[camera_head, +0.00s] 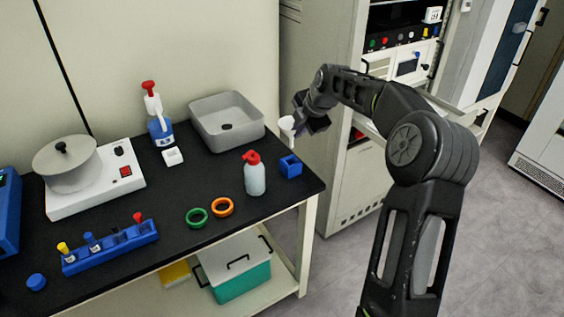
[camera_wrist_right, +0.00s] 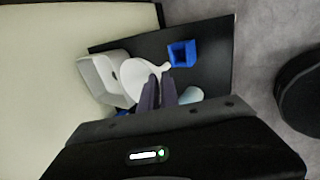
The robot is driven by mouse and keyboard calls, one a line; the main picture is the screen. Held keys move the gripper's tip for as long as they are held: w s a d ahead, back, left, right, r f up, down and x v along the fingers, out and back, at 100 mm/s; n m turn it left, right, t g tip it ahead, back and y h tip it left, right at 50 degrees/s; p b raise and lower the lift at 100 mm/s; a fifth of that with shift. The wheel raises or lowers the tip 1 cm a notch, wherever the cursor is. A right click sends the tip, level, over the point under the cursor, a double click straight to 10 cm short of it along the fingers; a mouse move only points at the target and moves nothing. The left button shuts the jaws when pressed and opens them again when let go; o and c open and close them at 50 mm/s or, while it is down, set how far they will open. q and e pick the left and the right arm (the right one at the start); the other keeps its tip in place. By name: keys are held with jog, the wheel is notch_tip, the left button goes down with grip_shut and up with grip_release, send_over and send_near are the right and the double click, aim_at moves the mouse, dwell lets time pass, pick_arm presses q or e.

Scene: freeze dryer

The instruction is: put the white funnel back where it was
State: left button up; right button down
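The white funnel (camera_head: 287,127) is held at my right gripper (camera_head: 312,122), in the air near the right edge of the black table top. In the right wrist view the funnel (camera_wrist_right: 146,76) sits at the fingertips, and the fingers (camera_wrist_right: 158,92) are close together on it. A small blue square holder with an open top (camera_head: 291,166) stands on the table just below the funnel. The holder also shows in the right wrist view (camera_wrist_right: 182,54), a little apart from the funnel. My left gripper is in neither view.
A grey basin (camera_head: 226,118) lies left of the funnel. A bottle with a red cap (camera_head: 254,176), green (camera_head: 196,218) and orange rings (camera_head: 222,207), and a blue tube rack (camera_head: 110,247) share the table. A tall cabinet (camera_head: 325,60) stands beyond its right end.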

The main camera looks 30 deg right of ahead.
jog(key=shift+w, duration=0.25)
jog(key=shift+s+r, duration=0.1)
jog(key=shift+s, duration=0.15)
notch_tip(320, 180, down, 6)
jog(key=p, duration=0.1)
jog(key=shift+f, duration=0.2)
jog(key=shift+w+f, duration=0.1)
notch_tip(320, 180, down, 4)
jog(key=shift+r+p, duration=0.2)
jog(key=shift+p, duration=0.2)
jog(key=c, duration=1.6)
grip_release()
